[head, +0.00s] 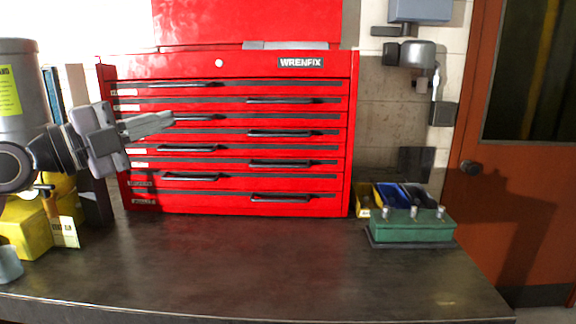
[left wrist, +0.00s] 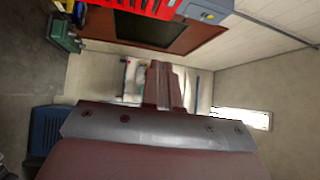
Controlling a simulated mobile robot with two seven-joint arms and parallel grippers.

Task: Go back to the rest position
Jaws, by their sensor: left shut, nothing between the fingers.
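My left gripper (head: 168,122) reaches in from the left in the head view, raised above the bench in front of the left side of the red tool chest (head: 235,190). Its fingers are shut together with nothing between them. In the left wrist view the shut fingers (left wrist: 165,85) point away from the camera toward the room, clear of any object. My right gripper is in neither view. No motor can be made out for certain.
The dark bench top (head: 270,255) is clear in the middle. A green block (head: 412,230) with silver knobs and small bins (head: 390,193) stand at the right. Yellow boxes (head: 25,230) and a grey cylinder (head: 22,90) crowd the left. A reddish-brown door (head: 520,190) is at far right.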

